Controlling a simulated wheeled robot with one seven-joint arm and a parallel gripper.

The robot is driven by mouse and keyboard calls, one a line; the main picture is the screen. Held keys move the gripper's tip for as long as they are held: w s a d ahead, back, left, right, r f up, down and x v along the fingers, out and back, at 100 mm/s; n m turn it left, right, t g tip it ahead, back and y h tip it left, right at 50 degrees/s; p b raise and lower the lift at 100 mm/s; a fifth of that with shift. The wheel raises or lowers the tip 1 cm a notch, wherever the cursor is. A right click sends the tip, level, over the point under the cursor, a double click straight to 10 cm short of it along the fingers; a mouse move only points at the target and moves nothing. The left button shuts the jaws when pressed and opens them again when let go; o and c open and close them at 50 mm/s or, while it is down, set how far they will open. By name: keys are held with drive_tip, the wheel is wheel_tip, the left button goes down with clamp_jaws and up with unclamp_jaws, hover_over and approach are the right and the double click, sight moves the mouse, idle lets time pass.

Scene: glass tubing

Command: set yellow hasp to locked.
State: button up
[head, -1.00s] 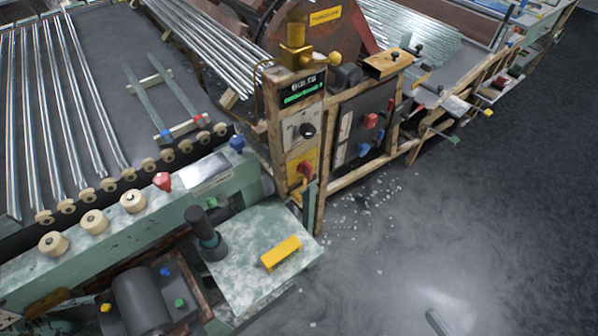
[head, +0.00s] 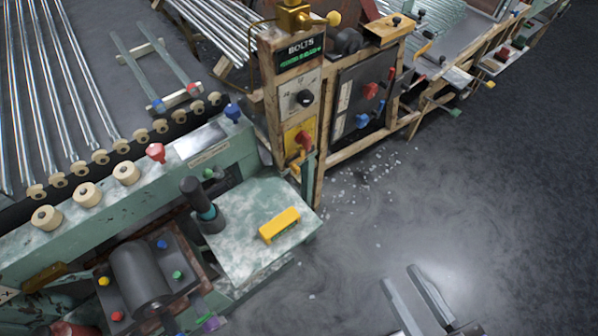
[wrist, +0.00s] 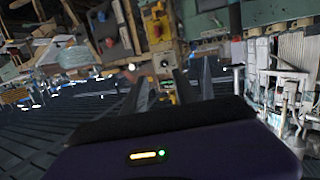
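A yellow plate (head: 299,136) with a red knob (head: 304,139) is on the front of the wooden post, and a small orange-yellow lever (head: 297,162) shows just below it. A separate yellow block (head: 279,225) lies on the mottled green table. I cannot tell for sure which yellow part is the hasp, nor its setting. My gripper (head: 400,277) is at the bottom right, over the floor, apart from all of these. Its two fingers are spread with nothing between them. In the wrist view the fingers (wrist: 176,80) point toward the post area.
The green table (head: 245,205) juts out in front of the post, with a dark upright cylinder (head: 203,205) at its left. A black panel (head: 362,95) with red and blue knobs is right of the post. Glass bits litter the floor (head: 400,225), which is otherwise open.

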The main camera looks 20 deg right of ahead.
sight(299, 172)
drive_tip(key=w+f+m+y+b, duration=0.1)
drive_tip(key=w+f+m+b, duration=0.3)
drive_tip(key=w+f+m, duration=0.3)
drive_tip(key=w+a+f+m+t+y+b, duration=0.1)
drive_tip(key=w+f+m+b, duration=0.3)
drive_tip(key=w+f+m, duration=0.4)
drive_tip(key=w+a+f+m+y+b, duration=0.1)
drive_tip(key=w+f+m+y+b, duration=0.2)
drive_tip(key=w+m, duration=1.4)
drive_tip(key=shift+w+a+f+b, duration=0.1)
drive_tip(key=shift+w+f+b, duration=0.2)
drive_tip(key=shift+w+f, duration=0.7)
drive_tip(key=shift+w+f+b, duration=0.35)
drive_tip(key=shift+w+f, duration=0.15)
drive_tip(key=shift+w, duration=0.95)
drive_tip(key=shift+w+a+f+b, duration=0.1)
drive_tip(key=shift+w+f+b, duration=0.2)
drive_tip(key=shift+w+f, duration=0.7)
drive_tip(key=shift+w+r, duration=0.2)
drive_tip(key=shift+r, duration=0.1)
clamp_jaws()
drive_tip(key=shift+d, duration=0.1)
